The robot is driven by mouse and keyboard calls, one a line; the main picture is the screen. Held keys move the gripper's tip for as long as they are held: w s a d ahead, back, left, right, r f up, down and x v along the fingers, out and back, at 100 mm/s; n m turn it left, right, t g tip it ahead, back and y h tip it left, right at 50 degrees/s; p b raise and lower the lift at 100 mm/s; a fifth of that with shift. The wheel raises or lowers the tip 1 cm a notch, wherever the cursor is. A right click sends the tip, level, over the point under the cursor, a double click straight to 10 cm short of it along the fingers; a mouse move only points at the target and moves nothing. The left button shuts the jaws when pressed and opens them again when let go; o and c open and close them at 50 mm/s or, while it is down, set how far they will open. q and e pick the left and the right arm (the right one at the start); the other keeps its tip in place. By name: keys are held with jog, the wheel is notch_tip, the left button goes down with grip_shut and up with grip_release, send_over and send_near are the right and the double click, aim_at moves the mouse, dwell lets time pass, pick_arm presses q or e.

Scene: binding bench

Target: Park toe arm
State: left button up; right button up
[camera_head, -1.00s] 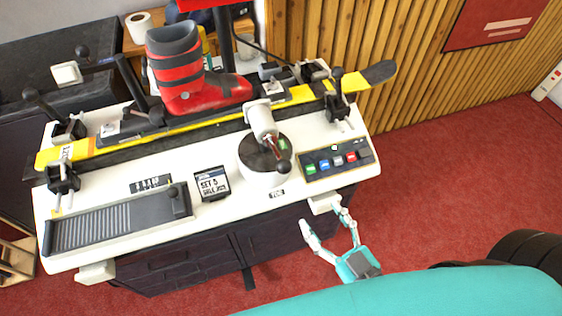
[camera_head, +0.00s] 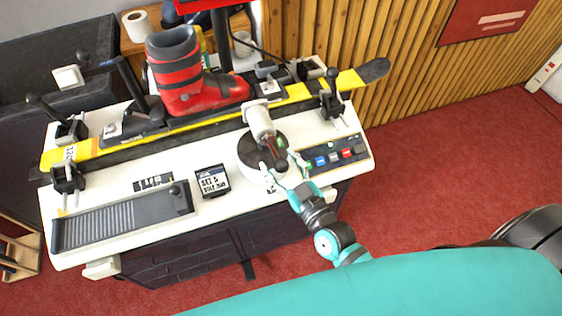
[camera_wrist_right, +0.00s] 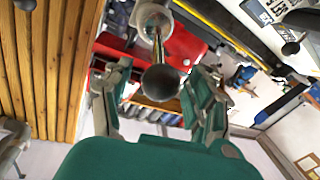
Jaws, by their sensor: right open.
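The toe arm (camera_head: 259,122) is a pale cylinder with a red-brown rod ending in a dark ball knob, on a round white post (camera_head: 251,172) with a dark top. The post's label is partly hidden by my gripper. My right gripper (camera_head: 284,172) is open at the knob end of the arm. In the right wrist view the dark ball knob (camera_wrist_right: 160,82) sits between the spread fingers of my right gripper (camera_wrist_right: 157,97), with a visible gap on each side. My left gripper is not in view.
A red boot (camera_head: 183,85) stands on a yellow ski (camera_head: 221,114) clamped along the bench. A button panel (camera_head: 337,153) is just right of my gripper. A small display (camera_head: 212,181) and a ribbed grey tray (camera_head: 118,219) lie to the left.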

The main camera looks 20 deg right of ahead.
grip_shut()
dwell(0.4)
jog(key=shift+w, duration=0.1)
